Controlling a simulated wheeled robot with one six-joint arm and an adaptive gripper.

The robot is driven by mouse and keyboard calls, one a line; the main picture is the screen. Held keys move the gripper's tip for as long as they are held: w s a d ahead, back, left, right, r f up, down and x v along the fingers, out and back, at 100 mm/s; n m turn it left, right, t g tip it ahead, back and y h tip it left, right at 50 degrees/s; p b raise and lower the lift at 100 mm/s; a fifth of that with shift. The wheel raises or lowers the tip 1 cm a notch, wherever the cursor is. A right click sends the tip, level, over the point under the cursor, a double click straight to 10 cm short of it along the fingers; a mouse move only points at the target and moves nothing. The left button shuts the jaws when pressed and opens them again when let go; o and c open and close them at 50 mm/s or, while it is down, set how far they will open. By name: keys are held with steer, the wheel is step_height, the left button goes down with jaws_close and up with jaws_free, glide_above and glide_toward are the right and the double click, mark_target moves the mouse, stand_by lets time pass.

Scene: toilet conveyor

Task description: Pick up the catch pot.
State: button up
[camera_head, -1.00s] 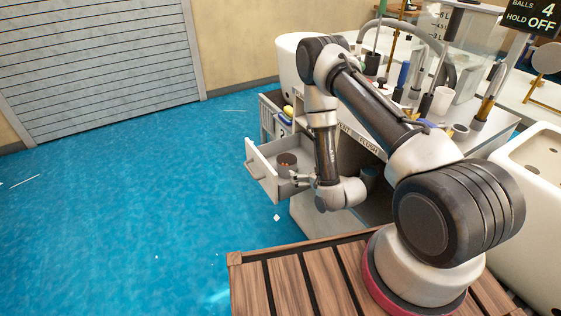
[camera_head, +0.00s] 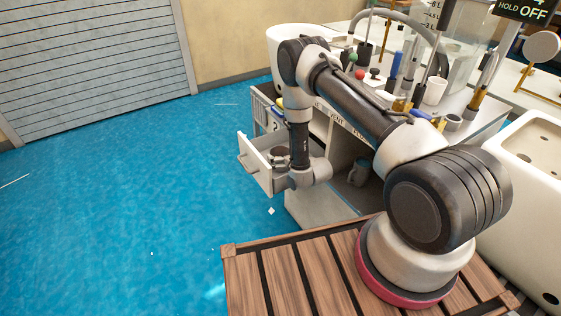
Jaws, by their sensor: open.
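A small dark brown round pot (camera_head: 281,151) sits in a pulled-out white drawer (camera_head: 254,161) on the left of the workbench. It is partly hidden by my wrist. A grey-blue mug-like pot (camera_head: 358,172) stands in the open compartment under the bench, to the right of my wrist. I cannot tell for sure which of the two is the catch pot. My gripper (camera_head: 283,163) is at the drawer, close to the brown pot. Its fingers are small and mostly hidden by the wrist; it is open, and I see nothing held. Contact with the pot cannot be told.
The bench top is crowded with a white cup (camera_head: 435,91), upright tools and a clear tank. A white basin (camera_head: 540,165) stands at the right. A slatted wooden platform (camera_head: 290,275) lies under my arm. The blue floor at the left is mostly free.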

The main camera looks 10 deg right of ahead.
steer(key=c, duration=1.1)
steer(key=shift+r, duration=0.1)
